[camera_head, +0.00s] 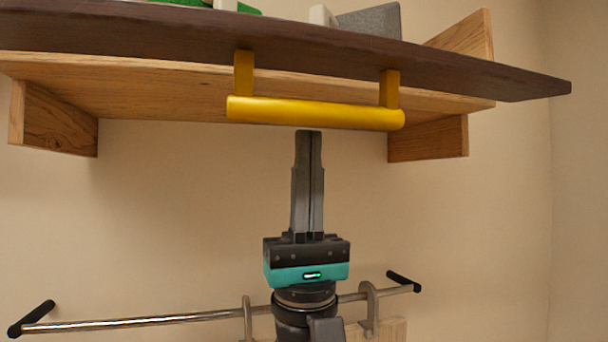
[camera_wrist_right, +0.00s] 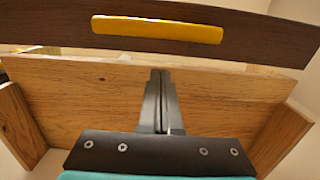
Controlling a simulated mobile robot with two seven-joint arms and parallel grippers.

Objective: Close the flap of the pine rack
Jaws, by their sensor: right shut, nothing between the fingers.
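The pine rack (camera_head: 60,118) is fixed to the wall at the top of the head view. Its dark brown flap (camera_head: 160,32) sticks out towards me, seen nearly edge-on, with a yellow bar handle (camera_head: 315,112) on it. The flap (camera_wrist_right: 60,30) and handle (camera_wrist_right: 158,28) also show in the right wrist view, above the rack's pine underside (camera_wrist_right: 80,95). My right gripper (camera_head: 308,132) is shut and empty. It points up, with its tips just below the handle in the head view; I cannot tell whether they touch. My left gripper is out of view.
A metal rail (camera_head: 150,322) with black ends and hooks runs across the wall below. A grey block (camera_head: 372,20) and a green item (camera_head: 245,8) show on the rack. The wall between rack and rail is bare.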

